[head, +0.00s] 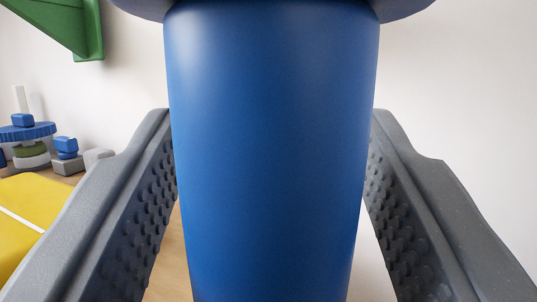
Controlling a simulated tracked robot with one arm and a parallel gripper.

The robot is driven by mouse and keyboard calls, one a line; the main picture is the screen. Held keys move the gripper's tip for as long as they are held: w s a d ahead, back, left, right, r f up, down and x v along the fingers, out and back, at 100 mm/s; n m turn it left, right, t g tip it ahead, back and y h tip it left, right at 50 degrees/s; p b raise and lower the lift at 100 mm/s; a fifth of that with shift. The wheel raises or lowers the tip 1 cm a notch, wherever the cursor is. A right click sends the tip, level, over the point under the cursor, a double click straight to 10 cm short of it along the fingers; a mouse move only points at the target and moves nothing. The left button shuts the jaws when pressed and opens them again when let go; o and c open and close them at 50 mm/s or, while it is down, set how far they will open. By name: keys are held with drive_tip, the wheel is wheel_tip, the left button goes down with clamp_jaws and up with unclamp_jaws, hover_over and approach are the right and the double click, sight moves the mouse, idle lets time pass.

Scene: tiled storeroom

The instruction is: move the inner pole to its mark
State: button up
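A thick, smooth blue pole (272,150) fills the middle of the head view. It stands nearly upright, narrows slightly toward the bottom and has a wider blue rim at its top. I take it to be the inner pole. Its lower end is out of the frame. My gripper (272,125) has one grey, studded finger on each side of it, and the pole's edges meet both finger pads. It looks shut on the pole, which covers part of the fingertips. No mark for the pole can be made out.
A green bracket-like piece (60,25) hangs at the upper left. A yellow surface with a white line (35,200) lies at the left. Behind it sit blue, green, white and grey pieces around a blue disc (27,132). A pale wall (470,80) fills the right.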

drive_tip(key=shift+r, duration=0.25)
idle(0.3)
drive_tip(key=v, duration=1.4)
drive_tip(key=shift+f, duration=0.15)
